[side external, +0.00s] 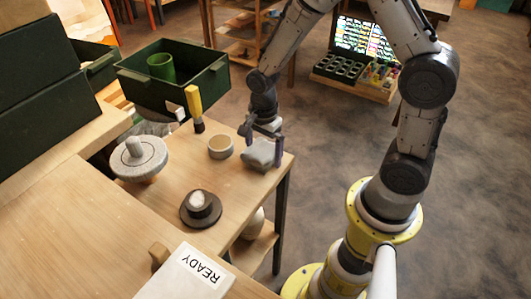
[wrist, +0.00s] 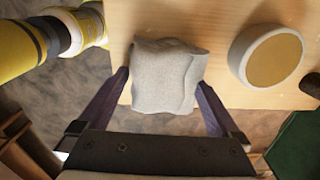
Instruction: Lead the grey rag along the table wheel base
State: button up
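The grey rag (side external: 259,155) is a folded, lumpy cloth lying near the far right corner of the wooden table. It also shows in the wrist view (wrist: 168,78). My gripper (side external: 263,135) is over it, pointing down. In the wrist view my gripper's fingers (wrist: 161,82) are wide apart, one on each side of the rag. A gap shows at the left finger; contact at the right finger is unclear. A speckled grey disc (side external: 153,167) with a knob on top and a dark round stand (side external: 188,217) holding a pale piece are on the table; I cannot tell which is the table wheel.
A round tan-topped pot (side external: 220,147) stands left of the rag. A yellow-handled brush (side external: 194,105) stands upright behind it. A green crate (side external: 205,85) is at the back edge. A READY card (side external: 190,275) is in front. Bare tabletop (side external: 180,185) lies between the disc and the stand.

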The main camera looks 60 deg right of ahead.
aim_at(264, 150)
jog(key=c, duration=1.4)
jog(key=shift+r, duration=3.55)
jog(key=shift+r, duration=2.5)
